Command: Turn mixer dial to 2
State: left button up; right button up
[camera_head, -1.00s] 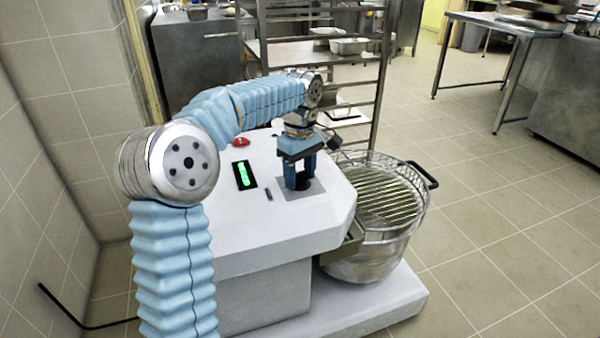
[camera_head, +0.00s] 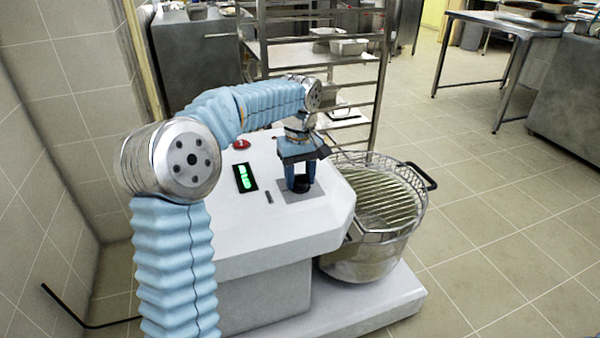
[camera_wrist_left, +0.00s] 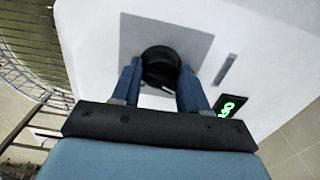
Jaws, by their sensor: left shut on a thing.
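The mixer (camera_head: 300,225) is a white machine with a slanted top. Its black dial (camera_head: 301,184) sits on a grey plate on that top. In the left wrist view the dial (camera_wrist_left: 160,67) is a round black knob between my two blue fingers. My left gripper (camera_head: 300,178) reaches down from above and is shut on the dial. The dial's marks are not readable; the fingers hide part of it. A green lit display (camera_head: 246,178) is left of the dial, its digits too small to read surely. My right gripper is not in view.
A red button (camera_head: 241,144) sits at the top's back edge. The steel bowl (camera_head: 366,255) with a wire guard (camera_head: 385,195) is right of the mixer. A wire rack (camera_head: 318,75) stands behind, and a tiled wall (camera_head: 70,110) is at left. Floor at right is free.

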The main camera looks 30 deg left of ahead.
aim_at(300, 174)
pick_arm(q)
jog(key=m, duration=0.3)
jog(key=shift+m, duration=2.2)
jog(key=o, duration=1.1)
notch_tip(300, 174, up, 14)
jog(key=shift+f, duration=0.1)
